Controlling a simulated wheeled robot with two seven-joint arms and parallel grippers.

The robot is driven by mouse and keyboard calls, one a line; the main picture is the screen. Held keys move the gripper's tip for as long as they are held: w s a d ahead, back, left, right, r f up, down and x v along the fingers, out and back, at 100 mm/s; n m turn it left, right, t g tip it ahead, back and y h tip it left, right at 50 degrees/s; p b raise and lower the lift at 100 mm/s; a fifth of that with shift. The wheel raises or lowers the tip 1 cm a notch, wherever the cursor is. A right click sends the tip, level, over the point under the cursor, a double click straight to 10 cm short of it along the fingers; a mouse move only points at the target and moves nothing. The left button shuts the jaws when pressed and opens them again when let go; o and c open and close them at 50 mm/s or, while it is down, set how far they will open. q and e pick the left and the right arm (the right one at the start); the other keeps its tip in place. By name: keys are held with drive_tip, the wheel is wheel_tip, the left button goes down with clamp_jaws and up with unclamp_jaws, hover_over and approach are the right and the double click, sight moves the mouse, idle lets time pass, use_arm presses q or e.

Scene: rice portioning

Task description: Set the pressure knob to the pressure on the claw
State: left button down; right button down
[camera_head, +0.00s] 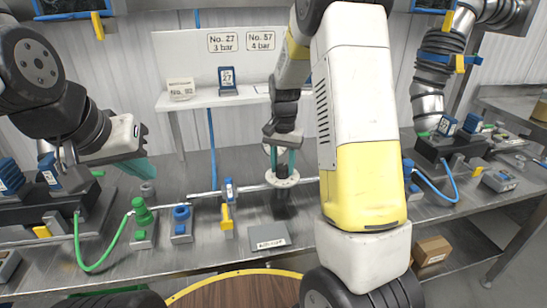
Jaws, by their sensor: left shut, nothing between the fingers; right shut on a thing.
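My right gripper (284,158) comes down over the middle of the bench with its teal fingers shut on the dark top of an upright post, apparently the pressure knob (281,171). A pale round flange (283,179) sits just below the fingers. The knob's setting cannot be read. A blue claw (227,81) with a label that seems to read 27 stands on the white shelf. Wall signs read "No. 27 3 bar" (223,42) and "No. 37 4 bar" (261,40). My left gripper (143,171) is shut and empty above the left of the bench.
A green fitting with a hose (141,212), a blue fitting (181,217) and a yellow-handled valve (227,217) stand along the bench front. Black fixtures with blue parts stand at both ends. My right arm hides part of the bench.

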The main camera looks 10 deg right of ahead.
sight(283, 166)
idle(0.3)
drive_tip(key=c, duration=0.9)
unclamp_jaws()
wheel_tip(283, 166, up, 7)
drive_tip(key=shift+f, duration=0.1)
drive_tip(key=shift+r, duration=0.5)
